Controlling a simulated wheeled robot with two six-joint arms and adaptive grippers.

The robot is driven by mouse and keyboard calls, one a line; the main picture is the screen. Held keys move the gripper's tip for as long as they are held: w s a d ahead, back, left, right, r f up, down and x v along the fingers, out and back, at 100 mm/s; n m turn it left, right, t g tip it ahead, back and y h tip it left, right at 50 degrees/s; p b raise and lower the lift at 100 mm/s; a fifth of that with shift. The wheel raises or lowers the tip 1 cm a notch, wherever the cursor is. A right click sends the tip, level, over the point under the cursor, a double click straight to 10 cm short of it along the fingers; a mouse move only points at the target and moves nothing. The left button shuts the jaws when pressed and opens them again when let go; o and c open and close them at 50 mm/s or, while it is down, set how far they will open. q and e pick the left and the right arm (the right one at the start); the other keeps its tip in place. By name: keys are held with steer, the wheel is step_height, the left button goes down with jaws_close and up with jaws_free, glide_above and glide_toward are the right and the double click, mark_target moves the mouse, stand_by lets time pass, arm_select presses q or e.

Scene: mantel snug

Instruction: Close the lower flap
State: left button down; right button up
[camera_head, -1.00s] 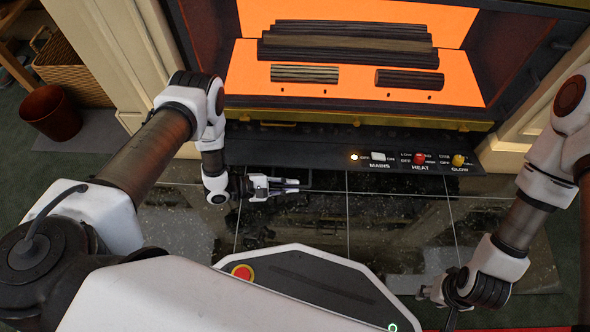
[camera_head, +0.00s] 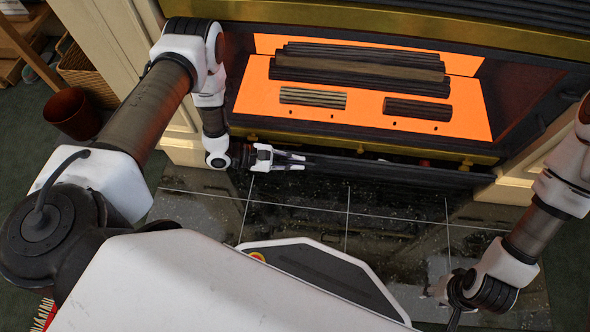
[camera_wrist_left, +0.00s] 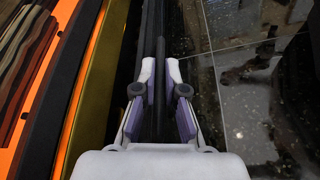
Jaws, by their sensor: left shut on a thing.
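The lower flap (camera_head: 400,173) is a long dark panel below the fire's brass strip. It is partly raised, seen nearly edge-on, and hides most of its control labels. My left gripper (camera_head: 297,161) is at the flap's left part, shut on its edge. In the left wrist view the flap's dark edge (camera_wrist_left: 161,55) runs between the two fingers (camera_wrist_left: 160,82). My right gripper (camera_head: 446,296) hangs low at the right, above the hearth and away from the flap; its fingers are too small and hidden to judge.
The glowing fire bed (camera_head: 365,105) with dark logs is above the flap, with a brass strip (camera_head: 360,145) between. Dark hearth tiles (camera_head: 330,215) lie clear in front. A brown bin (camera_head: 72,114) and a wicker basket (camera_head: 90,75) stand at the left.

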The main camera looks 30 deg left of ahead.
arm_select(q)
steer(key=shift+w+a+r+n+g, duration=0.15)
steer(key=shift+w+a+r, duration=0.1)
steer(key=shift+w, duration=0.25)
steer(key=shift+w+a+r+n+g, duration=0.1)
steer(key=shift+w+r+n, duration=0.1)
steer(key=shift+w, duration=0.3)
steer(key=shift+w+a+r+n+g, duration=0.15)
steer(key=shift+w+a+r, duration=0.1)
steer(key=shift+w, duration=0.25)
steer(key=c, duration=1.2)
jaws_free()
steer(key=shift+c, duration=0.2)
steer(key=shift+s, duration=0.1)
